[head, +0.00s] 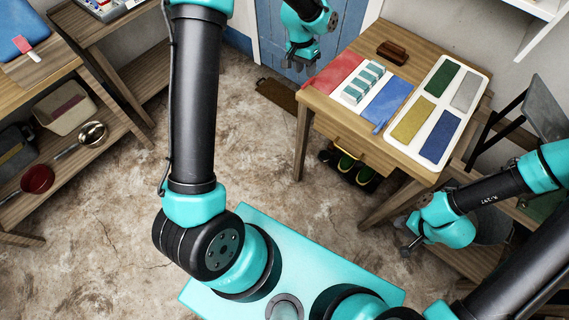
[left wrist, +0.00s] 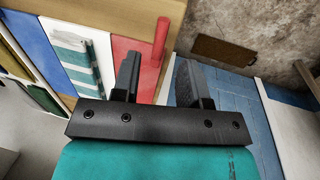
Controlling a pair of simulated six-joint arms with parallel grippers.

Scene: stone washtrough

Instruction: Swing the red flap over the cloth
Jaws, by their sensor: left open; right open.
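The red flap (head: 332,73) lies flat, opened out to the left of the striped cloth (head: 363,84) on the wooden table. In the left wrist view the red flap (left wrist: 122,48) has a raised red bar (left wrist: 163,40) along its outer edge. The cloth (left wrist: 84,68) is teal and white and lies uncovered on a white middle panel. A blue flap (head: 387,104) lies open on its right side. My left gripper (head: 299,62) is open and empty, just beyond the table's left edge near the red flap. My right gripper (head: 406,247) is open, low in front of the table.
A brown wooden block (head: 392,52) sits at the table's back. A white tray (head: 425,125) with several coloured panels lies on the right. A shelf unit (head: 95,125) stands at the left. The floor (head: 110,200) between is clear.

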